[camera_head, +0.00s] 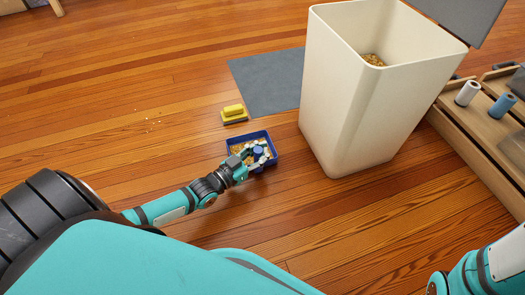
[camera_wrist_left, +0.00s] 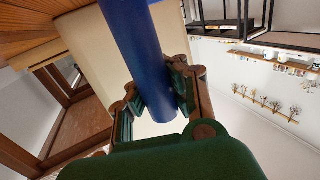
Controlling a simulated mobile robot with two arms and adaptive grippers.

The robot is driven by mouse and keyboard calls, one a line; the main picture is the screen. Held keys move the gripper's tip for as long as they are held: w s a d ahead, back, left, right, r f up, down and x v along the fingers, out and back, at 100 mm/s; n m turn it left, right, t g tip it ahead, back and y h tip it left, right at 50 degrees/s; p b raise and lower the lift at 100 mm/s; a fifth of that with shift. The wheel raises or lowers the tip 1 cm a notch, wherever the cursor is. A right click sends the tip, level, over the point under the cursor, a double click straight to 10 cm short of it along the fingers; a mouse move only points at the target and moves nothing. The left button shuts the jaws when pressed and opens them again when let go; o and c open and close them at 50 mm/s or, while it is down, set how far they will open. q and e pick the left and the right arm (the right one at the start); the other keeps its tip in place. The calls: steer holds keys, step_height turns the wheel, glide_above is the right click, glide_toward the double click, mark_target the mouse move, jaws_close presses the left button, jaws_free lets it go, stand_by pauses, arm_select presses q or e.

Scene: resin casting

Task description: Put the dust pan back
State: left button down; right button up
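The blue dust pan (camera_head: 247,136) is on or just above the wooden floor, left of the white bin, and holds pale and golden debris. My left gripper (camera_head: 257,153) reaches over it, and its fingers close around the blue handle. In the left wrist view the fingers (camera_wrist_left: 158,96) press on both sides of the blue handle (camera_wrist_left: 138,45). Whether the pan touches the floor cannot be told. At the lower right only part of my right arm shows; its gripper is out of view.
A tall open white bin (camera_head: 338,98) with golden shavings inside stands right of the pan. A yellow brush (camera_head: 233,111) lies near a grey mat (camera_head: 262,84). Small crumbs (camera_head: 152,122) lie on the floor at left. A wooden bench (camera_head: 482,130) with spools is at right.

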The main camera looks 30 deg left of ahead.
arm_select(q)
steer(key=shift+f, duration=0.2)
steer(key=c, duration=1.4)
jaws_free()
steer(key=shift+r, duration=0.25)
steer(key=shift+p+v, duration=3.15)
steer(key=shift+v, duration=2.85)
